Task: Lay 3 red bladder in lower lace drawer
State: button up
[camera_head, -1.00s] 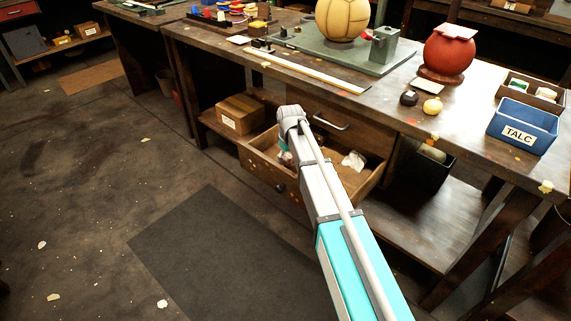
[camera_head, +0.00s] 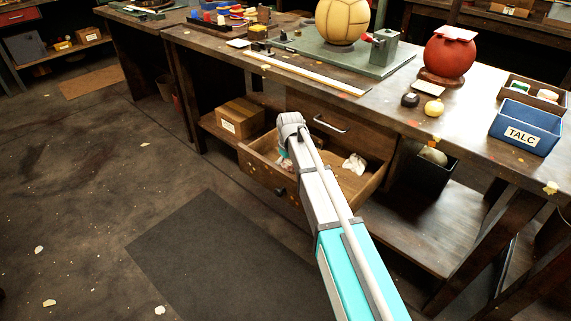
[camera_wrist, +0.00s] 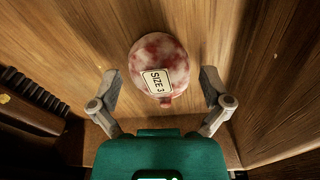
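The red bladder (camera_wrist: 158,64), mottled red and white with a "SIZE 3" label, rests on the wooden drawer floor in the wrist view. My gripper (camera_wrist: 158,78) is open, with one finger on each side of the bladder and a visible gap to both. The lower drawer (camera_head: 359,194) is pulled out under the bench in the head view, and my arm reaches down into it. There my gripper (camera_head: 284,155) is mostly hidden behind the arm, and the bladder cannot be made out.
A crumpled white item (camera_head: 354,163) lies in the drawer's right part. A dark ribbed item (camera_wrist: 30,88) is at left in the wrist view. The upper drawer (camera_head: 345,127) is shut. A cardboard box (camera_head: 240,118) and a black bin (camera_head: 430,174) flank the drawers.

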aim_at(289, 166)
jog(key=shift+r, duration=0.1)
dwell(0.3)
notch_tip(289, 166, up, 12)
jog(key=s+p, duration=0.1)
jog(key=p, duration=1.1)
jog(key=shift+s+d, duration=0.15)
jog(key=shift+d, duration=0.15)
jog(key=shift+s, duration=0.1)
dwell(0.5)
jog(key=s+d+m+g, duration=0.1)
jog(key=s+d+m, duration=0.7)
jog(key=s+d, duration=1.3)
jog(key=s, duration=0.3)
jog(key=shift+d+h, duration=0.3)
jog(key=shift+d, duration=0.05)
